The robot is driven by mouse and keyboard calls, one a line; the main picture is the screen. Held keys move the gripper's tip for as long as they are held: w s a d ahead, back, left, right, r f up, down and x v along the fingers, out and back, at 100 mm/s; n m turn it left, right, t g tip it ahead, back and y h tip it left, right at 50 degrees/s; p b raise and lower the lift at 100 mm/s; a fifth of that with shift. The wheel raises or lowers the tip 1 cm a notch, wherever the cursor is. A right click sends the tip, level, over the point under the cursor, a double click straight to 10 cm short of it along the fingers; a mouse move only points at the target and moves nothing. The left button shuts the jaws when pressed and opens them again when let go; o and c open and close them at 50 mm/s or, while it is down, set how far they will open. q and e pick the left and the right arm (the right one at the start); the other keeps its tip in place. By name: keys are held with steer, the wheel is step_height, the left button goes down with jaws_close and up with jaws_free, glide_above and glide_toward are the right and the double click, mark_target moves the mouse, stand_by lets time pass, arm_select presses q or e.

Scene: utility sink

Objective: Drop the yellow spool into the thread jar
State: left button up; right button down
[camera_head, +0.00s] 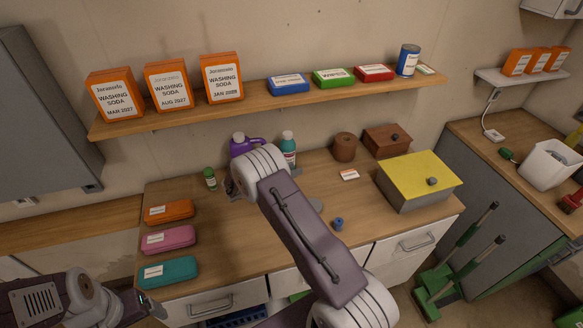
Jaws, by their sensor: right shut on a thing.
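My right arm reaches up from the bottom middle and bends over the worktop (240,258). Its gripper (231,187) is mostly hidden behind the arm, with only a dark part showing left of the bend. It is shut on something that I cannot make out. No yellow spool shows in the open. I cannot identify the thread jar with certainty. A small blue spool-like piece (337,223) lies on the worktop right of the arm. My left gripper (152,305) is at the bottom left, by the worktop's front edge; its jaws are unclear.
Orange (168,211), pink (168,239) and teal (167,271) cases lie at left. A purple jug (240,145), teal bottle (288,148), brown pot (344,148), wooden box (388,141) and yellow-lidded box (417,176) stand behind and right. A shelf (265,106) hangs above.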

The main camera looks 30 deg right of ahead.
steer(key=shift+d+f, duration=0.1)
steer(key=shift+d, duration=0.05)
steer(key=c, duration=1)
jaws_free()
steer(key=shift+a, duration=0.2)
steer(key=b+v, duration=0.2)
steer(key=v, duration=0.7)
